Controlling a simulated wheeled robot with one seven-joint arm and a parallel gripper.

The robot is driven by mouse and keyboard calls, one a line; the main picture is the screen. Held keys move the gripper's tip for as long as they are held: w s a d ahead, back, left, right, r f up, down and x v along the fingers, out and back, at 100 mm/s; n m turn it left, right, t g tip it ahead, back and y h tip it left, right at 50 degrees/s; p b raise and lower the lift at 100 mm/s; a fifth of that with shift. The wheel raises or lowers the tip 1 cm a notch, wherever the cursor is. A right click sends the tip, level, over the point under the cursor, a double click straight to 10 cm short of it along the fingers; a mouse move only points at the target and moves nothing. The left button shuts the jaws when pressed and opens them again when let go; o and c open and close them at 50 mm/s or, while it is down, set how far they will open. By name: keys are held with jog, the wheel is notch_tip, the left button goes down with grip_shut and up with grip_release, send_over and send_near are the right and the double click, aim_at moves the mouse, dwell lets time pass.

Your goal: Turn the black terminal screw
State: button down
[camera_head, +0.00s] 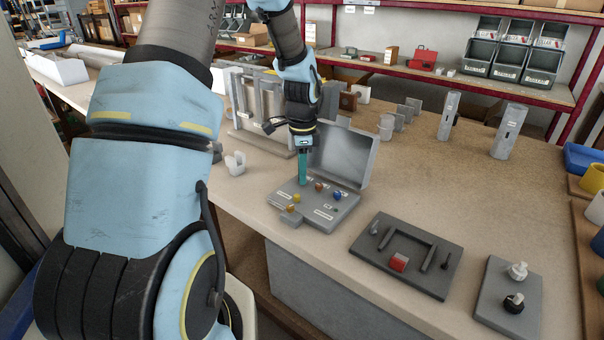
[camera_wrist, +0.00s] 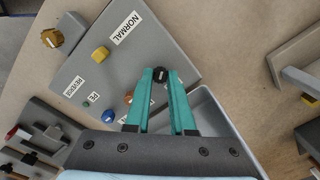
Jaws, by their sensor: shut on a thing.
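The grey terminal box (camera_head: 325,211) stands on the bench with its lid (camera_head: 345,152) open at the back. The black terminal screw (camera_wrist: 160,75) is a small dark round head on the box face in the wrist view. My gripper (camera_wrist: 160,76) has its teal fingertips on either side of this head, shut on it. In the head view my gripper (camera_head: 303,183) points straight down at the back left of the box face. The fingers hide the black screw there.
Yellow (camera_head: 297,197), brown (camera_head: 319,186) and blue (camera_head: 337,195) heads sit close by on the box. A dark fixture tray (camera_head: 408,282) lies to the right. Grey profiles (camera_head: 252,100) stand behind.

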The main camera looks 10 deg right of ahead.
jog(key=n, duration=0.3)
jog(key=shift+n+b, duration=0.35)
jog(key=shift+n, duration=0.05)
jog(key=n, duration=0.3)
jog(key=shift+d+n, duration=0.1)
jog(key=shift+n, duration=0.2)
jog(key=n, duration=0.3)
jog(key=shift+n+b, duration=0.3)
jog(key=shift+b, duration=0.05)
jog(key=n, duration=0.3)
jog(key=shift+n, duration=0.3)
jog(key=n, duration=0.3)
jog(key=shift+w+n+p, duration=0.1)
jog(key=shift+n+p, duration=0.2)
jog(key=shift+p, duration=0.05)
jog(key=n+p, duration=0.1)
jog(key=n, duration=0.2)
jog(key=shift+n+g, duration=0.3)
jog(key=shift+n, duration=0.1)
jog(key=n+p, duration=0.1)
jog(key=n, duration=0.3)
jog(key=shift+r, duration=0.1)
jog(key=shift+n+p, duration=0.7)
jog(key=shift+n, duration=0.8)
